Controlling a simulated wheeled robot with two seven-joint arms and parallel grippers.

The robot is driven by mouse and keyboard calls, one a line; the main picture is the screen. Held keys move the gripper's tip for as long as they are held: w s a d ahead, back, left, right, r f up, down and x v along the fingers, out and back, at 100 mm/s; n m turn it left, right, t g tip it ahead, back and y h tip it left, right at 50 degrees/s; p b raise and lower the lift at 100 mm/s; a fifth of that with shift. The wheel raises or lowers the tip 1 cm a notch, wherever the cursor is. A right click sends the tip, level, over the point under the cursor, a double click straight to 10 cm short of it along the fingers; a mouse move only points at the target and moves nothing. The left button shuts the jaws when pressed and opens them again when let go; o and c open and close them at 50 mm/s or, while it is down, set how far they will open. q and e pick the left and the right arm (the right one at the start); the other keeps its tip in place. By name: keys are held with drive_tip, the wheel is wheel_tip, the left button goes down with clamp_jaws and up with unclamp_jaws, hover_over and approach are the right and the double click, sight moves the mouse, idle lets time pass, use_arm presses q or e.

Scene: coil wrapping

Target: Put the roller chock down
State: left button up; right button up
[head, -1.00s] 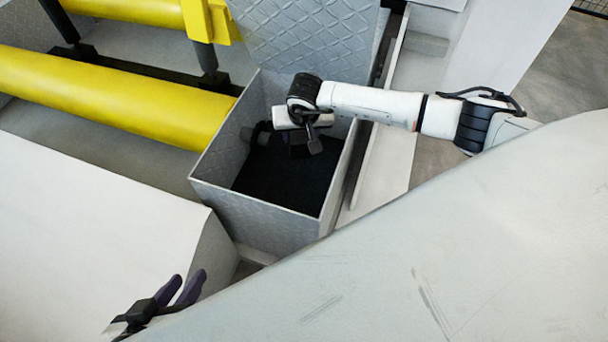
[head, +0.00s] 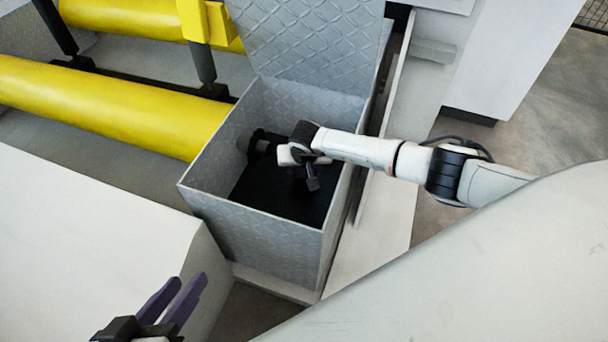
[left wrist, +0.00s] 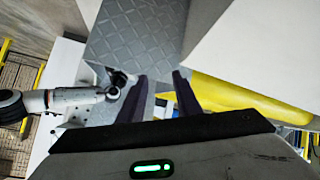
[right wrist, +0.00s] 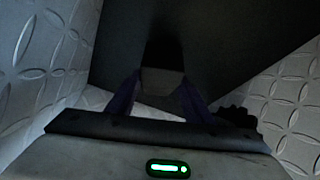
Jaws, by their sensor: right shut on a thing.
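The roller chock (right wrist: 163,55) shows in the right wrist view as a dark block with a greyer near face. It sits between the two purple fingers of my right gripper (right wrist: 160,82), which is shut on it. In the head view my right wrist is inside the open grey metal box (head: 262,222), over its black floor (head: 285,198). There the fingers and chock are mostly hidden, and I cannot tell whether the chock touches the floor. My left gripper (head: 188,284) is empty and open, in front of the box at the lower left; its parted fingers also show in the left wrist view (left wrist: 160,78).
The box's raised diamond-plate lid (head: 305,45) stands behind it. A dark round part (head: 258,143) sits by the box's left inner wall. Yellow rollers (head: 110,105) lie to the left, and a white block (head: 90,235) fills the near left.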

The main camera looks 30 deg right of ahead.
drive_tip(key=shift+f, duration=0.75)
use_arm(q)
drive_tip(key=shift+d+r+h, duration=0.2)
drive_tip(key=shift+r+h, duration=0.1)
drive_tip(key=shift+r, duration=0.1)
use_arm(e)
drive_tip(key=o, duration=1.4)
drive_tip(key=shift+f, duration=0.1)
use_arm(q)
drive_tip(key=shift+f, duration=0.1)
use_arm(e)
drive_tip(key=shift+s+r+p, duration=0.1)
drive_tip(key=shift+r+p, duration=0.35)
drive_tip(key=shift+r, duration=0.35)
use_arm(q)
drive_tip(key=s+a+f+g+y+p, duration=0.1)
drive_tip(key=a+f+g+y+p, duration=0.1)
drive_tip(key=f+p, duration=0.3)
drive_tip(key=shift+a+y, duration=0.4)
drive_tip(key=shift+a, duration=0.4)
use_arm(e)
drive_tip(key=shift+v, duration=5.35)
